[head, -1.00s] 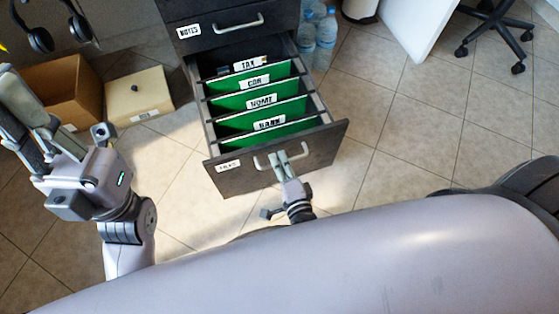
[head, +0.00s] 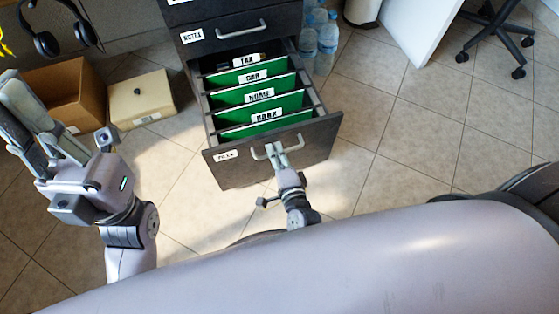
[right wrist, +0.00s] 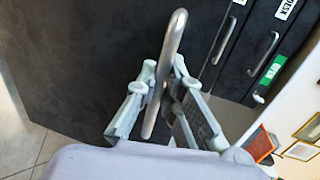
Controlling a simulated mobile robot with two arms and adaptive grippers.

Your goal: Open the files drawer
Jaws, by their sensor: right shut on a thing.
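The files drawer (head: 318,143) is the dark lower drawer of the cabinet, and it stands well out. Green hanging files with white labels show inside it. Its front has a pale bar handle (head: 259,157) and a white label (head: 226,155). My right gripper (head: 276,150) is at the handle and shut on it. In the right wrist view the handle (right wrist: 176,38) runs between the two fingers of my right gripper (right wrist: 164,80). My left gripper (head: 28,112) is raised at the left, empty, with its fingers apart, away from the drawer.
The notes drawer (head: 212,45) above is shut. An open cardboard box (head: 68,87) and a closed beige box (head: 140,98) stand on the floor to the left. Water bottles (head: 327,45) stand right of the cabinet. An office chair (head: 500,35) is at the upper right. The tiled floor right of the drawer is clear.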

